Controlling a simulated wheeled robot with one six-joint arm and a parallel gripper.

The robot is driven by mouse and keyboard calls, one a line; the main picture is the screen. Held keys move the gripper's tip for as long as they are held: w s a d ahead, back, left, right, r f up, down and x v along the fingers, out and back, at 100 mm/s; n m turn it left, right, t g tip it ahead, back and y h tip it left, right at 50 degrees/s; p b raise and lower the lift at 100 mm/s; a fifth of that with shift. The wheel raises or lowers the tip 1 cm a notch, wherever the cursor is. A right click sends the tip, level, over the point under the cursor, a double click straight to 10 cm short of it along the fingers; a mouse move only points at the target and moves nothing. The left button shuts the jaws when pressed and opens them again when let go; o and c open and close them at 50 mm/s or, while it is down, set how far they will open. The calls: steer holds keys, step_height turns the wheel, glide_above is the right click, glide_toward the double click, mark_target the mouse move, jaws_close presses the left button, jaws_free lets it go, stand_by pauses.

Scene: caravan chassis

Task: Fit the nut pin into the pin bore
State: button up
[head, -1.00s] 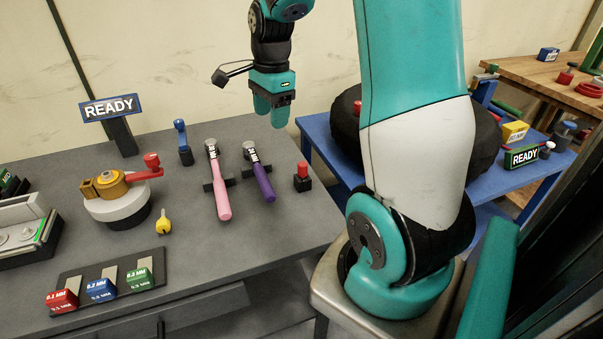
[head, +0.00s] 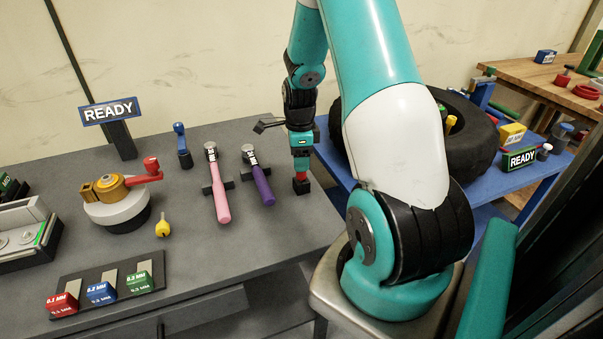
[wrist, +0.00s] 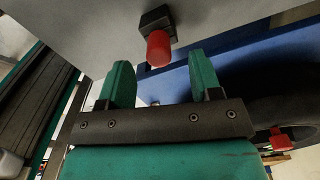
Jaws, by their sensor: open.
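A small red-topped piece (head: 301,187) with a black square base stands near the right edge of the grey bench; it may be the nut pin or a button, I cannot tell. My gripper (head: 302,168) points down right above it. In the wrist view my open gripper (wrist: 161,75) has the red cylinder top (wrist: 158,47) just ahead of its fingertips, roughly centred, not clasped. A yellow pin-like piece (head: 163,226) lies on the bench in front of a gold hub (head: 108,187) with a red lever (head: 152,167) on a white round base. I cannot make out the pin bore.
Pink-handled (head: 221,198) and purple-handled (head: 262,187) tools lie left of my gripper. A blue-topped post (head: 181,146) stands behind them. A gauge rack (head: 68,306) is at front left. A black tyre (head: 468,135) lies on the blue table to the right. The bench front middle is clear.

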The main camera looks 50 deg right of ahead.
mark_target(301, 179)
steer(key=f, duration=0.3)
steer(key=f+p, duration=0.1)
steer(key=f, duration=0.1)
steer(key=shift+s+d, duration=0.1)
steer(key=shift+s, duration=0.15)
steer(key=c, duration=1)
